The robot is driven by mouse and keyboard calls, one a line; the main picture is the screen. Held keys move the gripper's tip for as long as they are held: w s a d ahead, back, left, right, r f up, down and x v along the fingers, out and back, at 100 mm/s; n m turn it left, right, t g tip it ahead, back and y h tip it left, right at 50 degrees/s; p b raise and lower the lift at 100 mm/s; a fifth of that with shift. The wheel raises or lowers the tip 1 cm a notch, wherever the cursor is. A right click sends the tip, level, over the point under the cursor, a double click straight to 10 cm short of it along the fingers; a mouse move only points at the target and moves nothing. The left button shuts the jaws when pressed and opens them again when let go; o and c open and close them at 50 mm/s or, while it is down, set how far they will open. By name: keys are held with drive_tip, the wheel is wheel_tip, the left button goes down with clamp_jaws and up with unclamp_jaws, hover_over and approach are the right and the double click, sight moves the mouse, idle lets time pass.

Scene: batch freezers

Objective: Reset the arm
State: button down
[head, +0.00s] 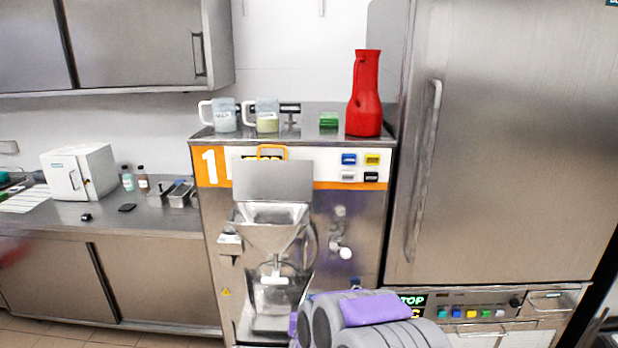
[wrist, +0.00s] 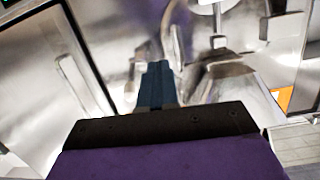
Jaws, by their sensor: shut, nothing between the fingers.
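My gripper (wrist: 157,85) shows in the wrist view as two dark blue-grey fingers closed together with nothing between them. They point at the steel front of the batch freezer, apart from any loose object. In the head view my grey and purple arm is folded low at the bottom centre, in front of the batch freezer (head: 355,215).
The freezer has a steel hopper (head: 268,230) and a white-knobbed lever (head: 343,252). A red pitcher (head: 365,95) and two measuring jugs (head: 266,117) stand on its top. A tall steel cabinet (head: 510,140) is at right, a counter (head: 120,215) at left.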

drive_tip(key=s+d+r+g, duration=0.3)
drive_tip(key=s+g, duration=0.3)
drive_tip(key=s, duration=0.9)
drive_tip(key=s+d+r+n+g, duration=0.1)
drive_tip(key=s+d+g, duration=0.4)
drive_tip(key=s, duration=1.1)
drive_tip(key=s+d+r+g, duration=0.4)
drive_tip(key=s+d+g, duration=0.1)
drive_tip(key=s, duration=1.1)
drive_tip(key=shift+d+r+g+y, duration=0.35)
drive_tip(key=shift+g+y, duration=0.05)
drive_tip(key=shift+g, duration=0.4)
